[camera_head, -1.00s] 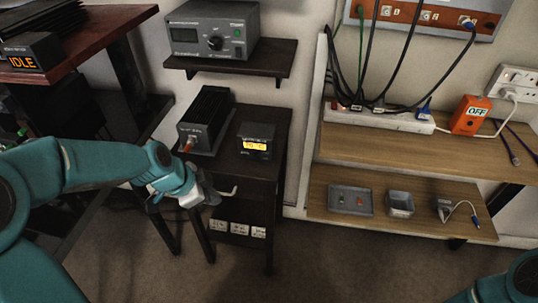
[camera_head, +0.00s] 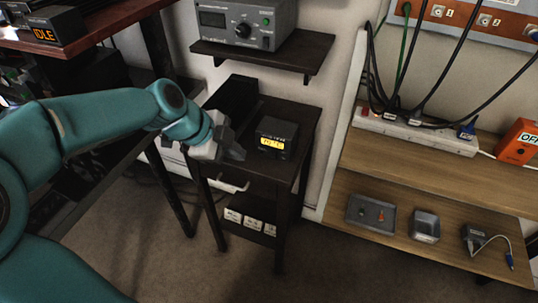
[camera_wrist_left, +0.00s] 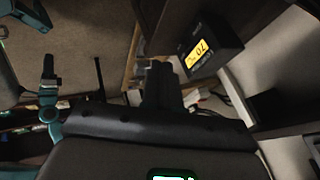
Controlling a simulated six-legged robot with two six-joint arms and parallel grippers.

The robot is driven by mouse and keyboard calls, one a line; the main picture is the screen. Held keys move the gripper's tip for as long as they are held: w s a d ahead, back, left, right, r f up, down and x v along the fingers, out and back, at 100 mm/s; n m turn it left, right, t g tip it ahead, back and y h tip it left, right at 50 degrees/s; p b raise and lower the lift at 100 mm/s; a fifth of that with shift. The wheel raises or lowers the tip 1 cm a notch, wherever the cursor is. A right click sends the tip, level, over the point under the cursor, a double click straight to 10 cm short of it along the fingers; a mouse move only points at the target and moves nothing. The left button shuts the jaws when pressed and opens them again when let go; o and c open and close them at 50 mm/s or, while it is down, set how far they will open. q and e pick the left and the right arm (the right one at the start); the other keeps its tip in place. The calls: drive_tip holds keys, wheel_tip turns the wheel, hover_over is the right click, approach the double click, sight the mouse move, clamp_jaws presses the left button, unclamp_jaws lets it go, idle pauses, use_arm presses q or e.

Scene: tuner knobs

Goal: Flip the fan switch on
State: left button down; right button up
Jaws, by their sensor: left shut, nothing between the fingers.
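A black finned box (camera_head: 236,94) stands on the small dark stand. A second earlier its front showed an orange switch lever; that front is now hidden behind my left gripper in the head view. My left gripper (camera_head: 236,152) is shut and empty, just in front of this box and left of the small display box. In the left wrist view the dark closed fingers (camera_wrist_left: 160,84) point away from the camera, and I cannot make out the switch there. Whether the gripper touches the switch cannot be told.
A small black box with a lit amber display (camera_head: 276,138) stands close right of my gripper; it also shows in the left wrist view (camera_wrist_left: 202,52). A grey instrument (camera_head: 240,22) sits on the shelf above. An orange box marked OFF (camera_head: 518,142) is far right.

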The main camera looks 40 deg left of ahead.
sight(273, 154)
use_arm(q)
drive_tip(key=b+x, duration=0.1)
drive_tip(key=x, duration=0.9)
drive_tip(key=shift+w+d+f, duration=0.1)
drive_tip(key=shift+d+f, duration=0.05)
drive_tip(key=shift+f, duration=0.1)
drive_tip(key=w, duration=0.1)
drive_tip(key=w+a, duration=0.1)
drive_tip(key=shift+w+r+p, duration=0.1)
drive_tip(key=shift+w+p, duration=0.2)
drive_tip(key=shift+p, duration=0.1)
drive_tip(key=shift+w, duration=0.6)
drive_tip(key=shift+a, duration=0.1)
